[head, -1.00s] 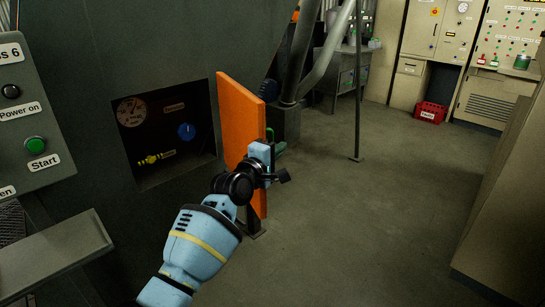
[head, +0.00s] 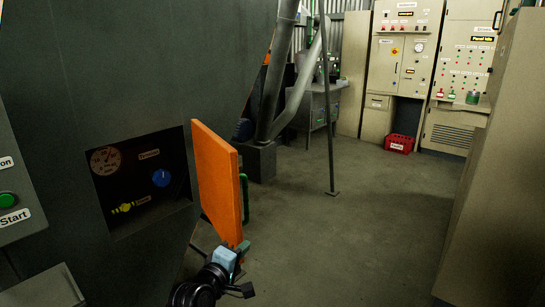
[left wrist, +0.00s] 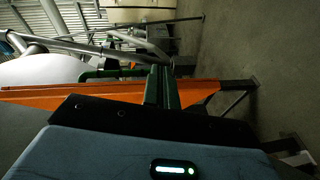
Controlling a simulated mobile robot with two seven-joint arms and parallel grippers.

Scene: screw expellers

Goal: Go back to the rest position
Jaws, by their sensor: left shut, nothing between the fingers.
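My left gripper (head: 243,249) is low in the head view, just below the bottom edge of an open orange panel (head: 215,178). Its green fingers (left wrist: 160,88) are shut and empty in the left wrist view. There the orange panel (left wrist: 205,93) runs across the picture behind the fingers. I cannot tell whether they touch it. A green handle (head: 245,198) stands on the panel's right side, above the gripper. My right gripper is in neither view.
A dark machine body (head: 110,60) with a recess holding a gauge (head: 105,160) and a blue knob (head: 161,178) fills the left. A thin post (head: 328,110) stands ahead. A beige cabinet (head: 495,180) borders the right. Open floor (head: 350,240) lies between.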

